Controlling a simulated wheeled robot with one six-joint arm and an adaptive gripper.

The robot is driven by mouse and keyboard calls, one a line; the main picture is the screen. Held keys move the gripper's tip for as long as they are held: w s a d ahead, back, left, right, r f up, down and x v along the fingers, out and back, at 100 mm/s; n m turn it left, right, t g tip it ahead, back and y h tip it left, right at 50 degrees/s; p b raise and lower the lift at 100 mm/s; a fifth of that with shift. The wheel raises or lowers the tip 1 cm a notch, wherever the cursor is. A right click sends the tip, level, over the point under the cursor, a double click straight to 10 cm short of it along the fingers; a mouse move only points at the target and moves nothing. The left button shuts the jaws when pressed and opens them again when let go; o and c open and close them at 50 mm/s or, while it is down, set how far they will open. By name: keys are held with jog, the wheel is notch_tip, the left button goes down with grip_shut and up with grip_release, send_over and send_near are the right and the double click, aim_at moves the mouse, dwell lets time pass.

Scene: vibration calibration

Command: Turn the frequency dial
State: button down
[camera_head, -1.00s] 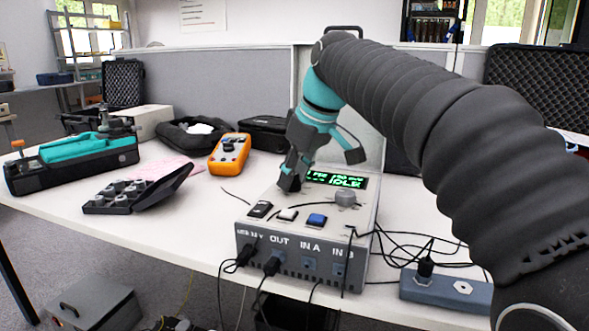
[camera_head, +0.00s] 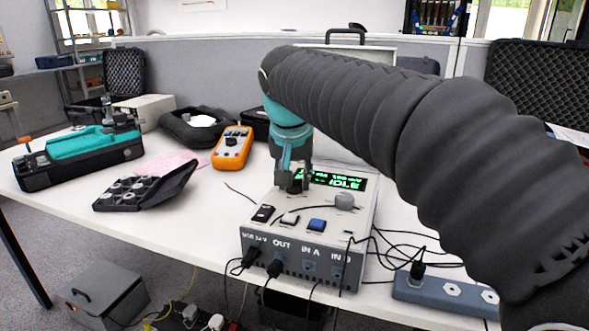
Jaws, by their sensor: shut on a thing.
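The grey calibrator box (camera_head: 262,216) stands on the white table, with a lit green display (camera_head: 338,181) that reads IDLE. My gripper (camera_head: 293,186) points down at the left of the display, upright and low on the box top. It is shut on a dial there, which its fingers mostly hide. A second round grey dial (camera_head: 344,200) stands free to the right. I cannot read any label that tells which dial is the frequency one.
A black rocker switch (camera_head: 263,213) and a blue button (camera_head: 317,225) sit in front of the dials. Cables run from the box front to a power strip (camera_head: 440,293). An orange multimeter (camera_head: 232,147) and an open black case (camera_head: 140,192) lie to the left.

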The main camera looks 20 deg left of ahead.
jog(key=m+h, duration=0.1)
jog(key=m, duration=0.1)
jog(key=m+p, duration=0.1)
jog(key=m, duration=0.1)
jog(key=shift+a+m+h, duration=0.15)
jog(key=shift+m+h, duration=0.15)
jog(key=shift+h, duration=0.1)
jog(key=m+g+h, duration=0.1)
jog(key=m, duration=0.3)
jog(key=shift+f, duration=0.1)
jog(key=shift+h, duration=0.3)
jog(key=c, duration=0.8)
grip_release()
jog(key=shift+a, duration=0.1)
jog(key=v, duration=1.2)
